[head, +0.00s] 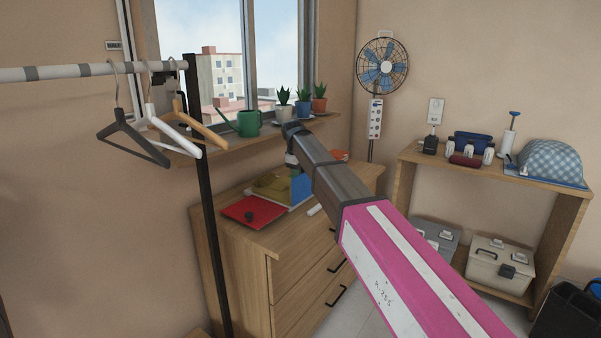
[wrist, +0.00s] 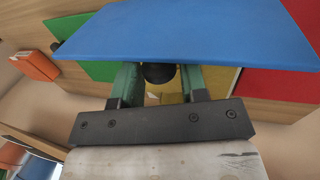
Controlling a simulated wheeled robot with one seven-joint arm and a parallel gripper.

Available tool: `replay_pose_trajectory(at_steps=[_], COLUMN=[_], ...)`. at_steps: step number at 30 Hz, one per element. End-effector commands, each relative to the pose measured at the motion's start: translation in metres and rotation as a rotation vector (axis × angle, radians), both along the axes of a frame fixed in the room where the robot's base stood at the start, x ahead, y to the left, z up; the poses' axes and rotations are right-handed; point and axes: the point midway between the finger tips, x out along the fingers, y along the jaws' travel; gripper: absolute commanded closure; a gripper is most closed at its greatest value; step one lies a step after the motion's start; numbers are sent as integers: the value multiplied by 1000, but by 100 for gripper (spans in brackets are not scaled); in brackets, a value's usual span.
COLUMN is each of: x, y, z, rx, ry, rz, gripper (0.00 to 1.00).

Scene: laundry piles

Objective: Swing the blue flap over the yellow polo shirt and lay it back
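The blue flap (wrist: 190,35) spans the top of the wrist view, and in the head view its blue face (head: 301,188) stands raised at the right of the folding board. A black knob (wrist: 158,74) at the flap sits between the green fingertips of my gripper (wrist: 160,84), which look closed on it from both sides. The yellow polo shirt (head: 271,188) lies on the board left of the raised flap. Part of it (wrist: 168,92) shows below the flap in the wrist view; the flap hides the rest.
The board's red panel (head: 250,212) lies flat with a black knob, on the wooden dresser (head: 285,236). A green panel (wrist: 88,32) is also visible. An orange block (wrist: 36,65) stands nearby. Potted plants (head: 303,110) and a watering can (head: 249,124) line the sill.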

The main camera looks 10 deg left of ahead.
Motion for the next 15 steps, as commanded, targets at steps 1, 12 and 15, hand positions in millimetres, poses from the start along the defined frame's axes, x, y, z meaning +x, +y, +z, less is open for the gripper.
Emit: replay_pose_trajectory(at_steps=[1,12,15], x=[0,10,14], y=[0,21,31], z=[0,-7,-14], rx=[0,1,3], ry=[0,1,0], rz=[0,1,1], gripper=[77,100,100])
